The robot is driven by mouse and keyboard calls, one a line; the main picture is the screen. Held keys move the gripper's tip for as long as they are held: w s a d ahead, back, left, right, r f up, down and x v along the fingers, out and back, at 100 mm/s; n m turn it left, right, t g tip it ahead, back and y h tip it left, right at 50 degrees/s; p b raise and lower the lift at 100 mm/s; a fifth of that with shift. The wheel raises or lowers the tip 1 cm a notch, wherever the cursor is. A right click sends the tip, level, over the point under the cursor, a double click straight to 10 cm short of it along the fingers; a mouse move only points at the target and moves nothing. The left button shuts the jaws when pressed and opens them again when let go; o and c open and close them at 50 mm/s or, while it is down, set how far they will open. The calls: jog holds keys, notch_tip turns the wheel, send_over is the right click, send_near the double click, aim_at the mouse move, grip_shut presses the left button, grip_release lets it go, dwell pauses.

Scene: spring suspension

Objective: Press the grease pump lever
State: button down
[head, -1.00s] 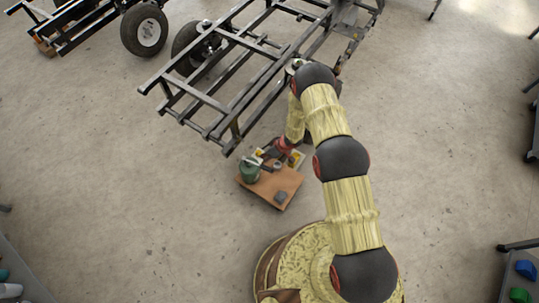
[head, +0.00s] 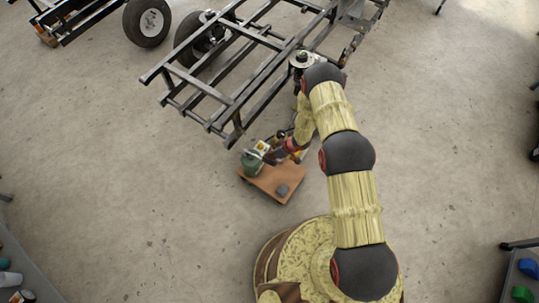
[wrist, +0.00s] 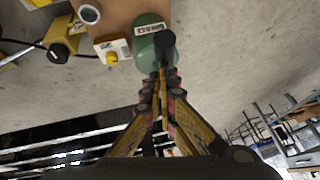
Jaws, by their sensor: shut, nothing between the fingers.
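The green grease pump (head: 250,165) stands on a brown board at the near end of the black frame. In the wrist view the pump (wrist: 146,52) has a white label. A black rounded piece (wrist: 166,42), which looks like its lever end, lies over its right side. My gripper (wrist: 162,74) is shut and empty, its fingertips just short of that black piece in the picture. I cannot tell whether they touch. In the head view my gripper (head: 268,158) is beside the pump, on its right, and partly hidden by my arm.
The brown board (head: 262,186) also carries a small grey item (head: 282,190). The wrist view shows a white box with a yellow knob (wrist: 112,57), a yellow device (wrist: 65,38) and a grey cup (wrist: 89,14). The black frame (head: 215,90) rises close behind.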

notch_tip(320, 180, down, 8)
jog(key=s+d+t+y+b, duration=0.1)
jog(key=s+d+y+b, duration=0.1)
jog(key=b, duration=0.4)
jog(key=shift+b, duration=0.35)
jog(key=shift+d+f, duration=0.1)
jog(key=shift+f, duration=0.05)
